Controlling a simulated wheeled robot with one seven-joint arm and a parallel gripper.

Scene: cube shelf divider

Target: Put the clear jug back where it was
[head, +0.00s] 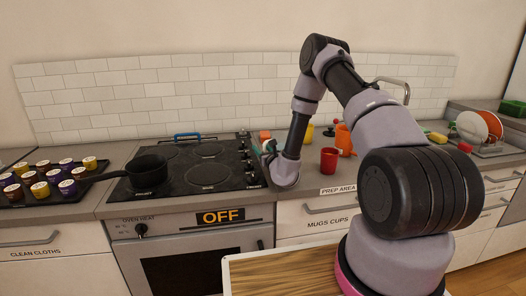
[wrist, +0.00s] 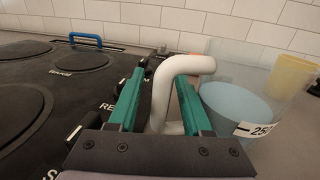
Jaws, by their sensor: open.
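The clear jug (wrist: 250,78) stands on the counter at the right of the wrist view, with a pale blue inside, a "250" label and a thick white handle (wrist: 196,64). My gripper (wrist: 157,92) is open, with its green fingers on either side of the handle. I cannot tell whether either finger touches it. In the head view my gripper (head: 268,147) is low at the stove's right edge, and my arm hides most or all of the jug.
A black stove (head: 190,165) with a black pan (head: 147,172) lies to the left. A red cup (head: 328,161) and an orange pitcher (head: 344,139) stand to the right on the prep area. A blue handle (wrist: 86,38) is at the stove's back. A tiled wall (head: 200,95) closes off the rear.

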